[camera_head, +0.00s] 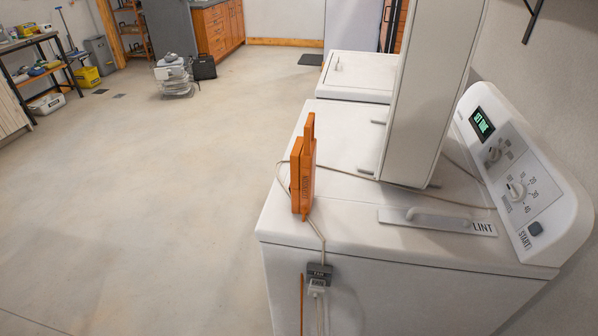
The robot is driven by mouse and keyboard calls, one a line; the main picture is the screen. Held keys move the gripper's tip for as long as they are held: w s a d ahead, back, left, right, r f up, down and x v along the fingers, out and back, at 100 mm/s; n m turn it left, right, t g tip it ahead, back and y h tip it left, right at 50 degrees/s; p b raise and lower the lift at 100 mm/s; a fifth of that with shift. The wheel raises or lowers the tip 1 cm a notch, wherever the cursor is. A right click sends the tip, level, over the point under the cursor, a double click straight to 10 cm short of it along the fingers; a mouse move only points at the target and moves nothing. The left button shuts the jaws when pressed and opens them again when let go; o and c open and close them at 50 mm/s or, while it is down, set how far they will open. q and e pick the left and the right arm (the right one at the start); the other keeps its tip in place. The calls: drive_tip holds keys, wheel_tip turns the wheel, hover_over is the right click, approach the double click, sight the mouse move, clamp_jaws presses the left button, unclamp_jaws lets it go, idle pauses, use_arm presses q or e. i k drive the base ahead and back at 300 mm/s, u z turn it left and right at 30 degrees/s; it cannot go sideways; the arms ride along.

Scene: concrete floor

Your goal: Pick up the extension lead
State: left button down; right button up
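An orange piece (304,178) with dark lettering stands upright near the front left edge of the white dryer top. A thin pale cable (319,232) loops around it and runs over the front edge. The cable meets a dark grey connector (319,273) with a white plug (317,287) below it, hanging against the dryer front. These look like the extension lead, but I cannot tell for certain which parts belong to it. More pale cable (395,204) runs right across the top, passing the tall white box. Neither of my grippers is in view.
The dryer (350,222) has a control panel (520,180) at right and a lint handle (437,220). A tall white box (425,90) stands on its top. Another white appliance (357,76) is behind. The concrete floor at left is largely clear; a shelf (40,68) stands far left.

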sight(304, 153)
drive_tip(key=z, duration=1.8)
drive_tip(key=k, duration=1)
drive_tip(key=u, duration=1.9)
drive_tip(key=i, duration=1)
